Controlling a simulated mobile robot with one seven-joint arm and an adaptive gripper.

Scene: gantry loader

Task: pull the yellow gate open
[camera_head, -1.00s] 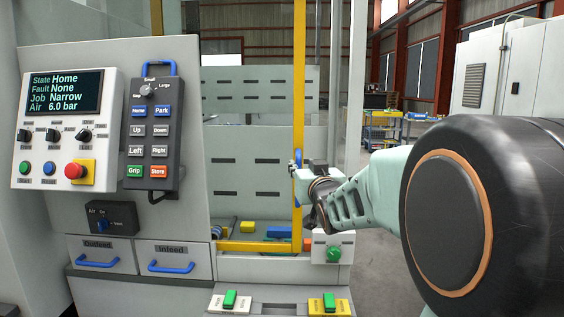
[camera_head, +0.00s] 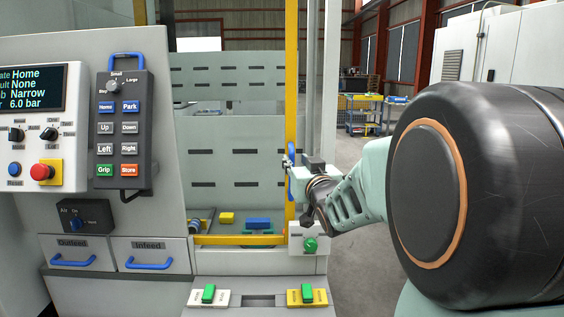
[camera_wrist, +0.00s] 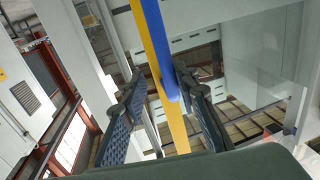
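The yellow gate (camera_head: 291,90) shows in the head view as a tall yellow post with a low yellow bar running left across the cell opening. A blue handle (camera_head: 291,157) is on the post. My gripper (camera_head: 289,164) is at this handle, reaching in from the right. In the wrist view the blue handle (camera_wrist: 162,62) and the yellow gate post (camera_wrist: 177,125) run between the two dark fingers of my gripper (camera_wrist: 163,105). The fingers stand apart, with a gap on the left. The right finger is close beside the handle; contact cannot be told.
A box with a green button (camera_head: 310,244) is just right of the post's foot. A control panel (camera_head: 42,126) and a pendant (camera_head: 123,129) are on the left. Yellow and blue blocks (camera_head: 257,223) lie inside the cell. Open floor (camera_head: 352,196) shows to the right.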

